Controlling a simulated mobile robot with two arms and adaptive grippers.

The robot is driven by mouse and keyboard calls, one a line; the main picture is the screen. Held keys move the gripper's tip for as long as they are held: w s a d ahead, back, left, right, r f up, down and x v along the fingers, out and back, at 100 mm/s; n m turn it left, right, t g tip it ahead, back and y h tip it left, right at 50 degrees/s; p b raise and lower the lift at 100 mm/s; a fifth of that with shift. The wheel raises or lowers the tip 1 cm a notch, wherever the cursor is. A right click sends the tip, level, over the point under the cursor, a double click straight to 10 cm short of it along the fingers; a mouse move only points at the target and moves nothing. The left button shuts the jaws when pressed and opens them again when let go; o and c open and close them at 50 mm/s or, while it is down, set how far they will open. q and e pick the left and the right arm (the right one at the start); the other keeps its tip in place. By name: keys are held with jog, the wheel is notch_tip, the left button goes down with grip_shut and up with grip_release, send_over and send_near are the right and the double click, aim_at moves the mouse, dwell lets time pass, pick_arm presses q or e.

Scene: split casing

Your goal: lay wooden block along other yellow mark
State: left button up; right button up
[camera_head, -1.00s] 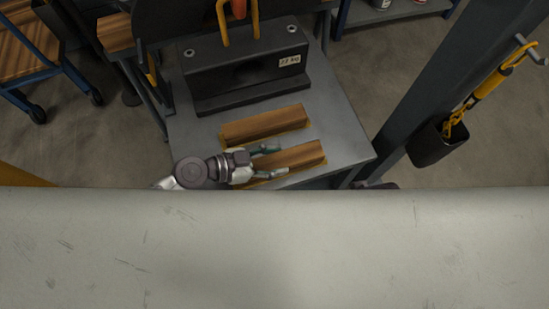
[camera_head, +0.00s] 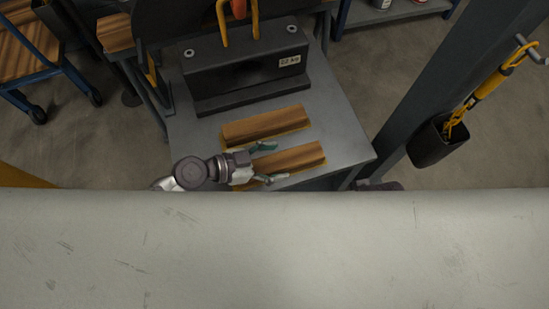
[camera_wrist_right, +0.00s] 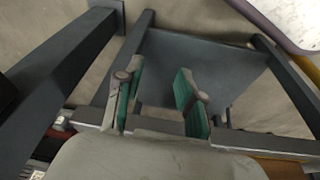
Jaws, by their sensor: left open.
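Two wooden blocks lie roughly parallel on the grey table (camera_head: 345,142). The far wooden block (camera_head: 265,125) has a yellow edge showing along its near side. The near wooden block (camera_head: 292,158) lies closer to the pale surface, with a little yellow at its right end. My left gripper (camera_head: 268,163) is open at the left end of the near block, its fingers apart; I cannot tell whether they touch it. My right gripper (camera_wrist_right: 157,95) shows in the right wrist view, open and empty, with green pads on both fingers.
A black steel weight (camera_head: 247,70) with a small label stands behind the blocks. A pale scratched surface (camera_head: 300,245) fills the foreground. A dark post (camera_head: 440,75) and a black bin (camera_head: 437,143) are at the right. The table's right part is bare.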

pick_arm(q)
jog(key=shift+s+a+r, duration=0.1)
jog(key=shift+a+r, duration=0.05)
jog(key=shift+a, duration=0.15)
jog(key=b+v, duration=0.1)
jog(key=v, duration=0.4)
jog(key=shift+s+a, duration=0.1)
jog(key=shift+a, duration=0.2)
jog(key=shift+s+a+r, duration=0.15)
jog(key=shift+a+r, duration=0.25)
jog(key=shift+a, duration=0.1)
pick_arm(e)
jog(key=shift+v, duration=1.2)
jog(key=shift+w, duration=0.1)
